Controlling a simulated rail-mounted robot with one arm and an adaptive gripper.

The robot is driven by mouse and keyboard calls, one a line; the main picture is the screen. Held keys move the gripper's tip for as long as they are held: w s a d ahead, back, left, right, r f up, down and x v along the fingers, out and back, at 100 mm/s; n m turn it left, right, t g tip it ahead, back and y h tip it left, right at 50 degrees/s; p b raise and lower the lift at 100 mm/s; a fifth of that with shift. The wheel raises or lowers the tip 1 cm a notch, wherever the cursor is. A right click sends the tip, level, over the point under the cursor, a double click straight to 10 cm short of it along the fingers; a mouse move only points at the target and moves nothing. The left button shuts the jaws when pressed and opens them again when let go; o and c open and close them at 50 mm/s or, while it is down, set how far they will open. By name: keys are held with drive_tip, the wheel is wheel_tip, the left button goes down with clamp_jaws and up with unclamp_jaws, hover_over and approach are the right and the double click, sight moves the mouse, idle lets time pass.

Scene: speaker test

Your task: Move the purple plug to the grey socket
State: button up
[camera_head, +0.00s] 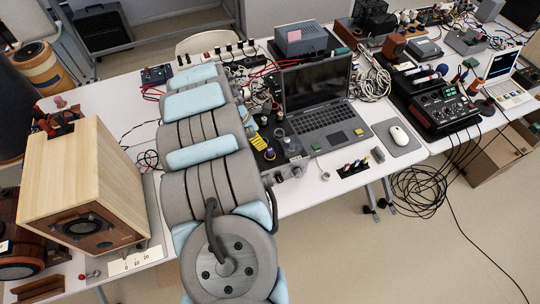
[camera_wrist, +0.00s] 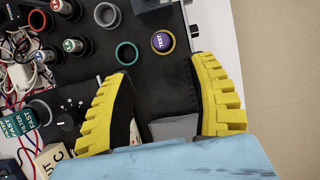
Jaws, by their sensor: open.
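The purple plug (camera_wrist: 162,41) has a round lettered top and sits in a yellow ring on a black panel, in the wrist view. The grey socket (camera_wrist: 107,15) is an empty grey ring up and left of it. My gripper (camera_wrist: 162,70) has two yellow ridged fingers, spread apart with nothing between them. The plug lies just beyond the fingertips, roughly midway between them.
A teal ring (camera_wrist: 126,53) lies near the left fingertip. Several dark plugs with red and green tops (camera_wrist: 74,46) stand left. Wires and lettered blocks lie at the panel's left. A laptop (camera_head: 320,105) is right of the device; a wooden speaker (camera_head: 70,170) stands left.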

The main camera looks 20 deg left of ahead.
sight(269, 150)
drive_tip(key=x, duration=0.5)
drive_tip(key=shift+w+f, duration=0.1)
drive_tip(key=shift+f, duration=0.3)
drive_tip(key=shift+w+d+f, duration=0.1)
drive_tip(key=shift+w+f, duration=0.1)
drive_tip(key=shift+f, duration=0.05)
drive_tip(key=shift+d+f+p, duration=0.3)
drive_tip(key=shift+d+f, duration=0.05)
drive_tip(key=shift+f, duration=0.6)
drive_tip(key=shift+x, duration=1.8)
drive_tip(key=shift+d+r, duration=0.1)
clamp_jaws()
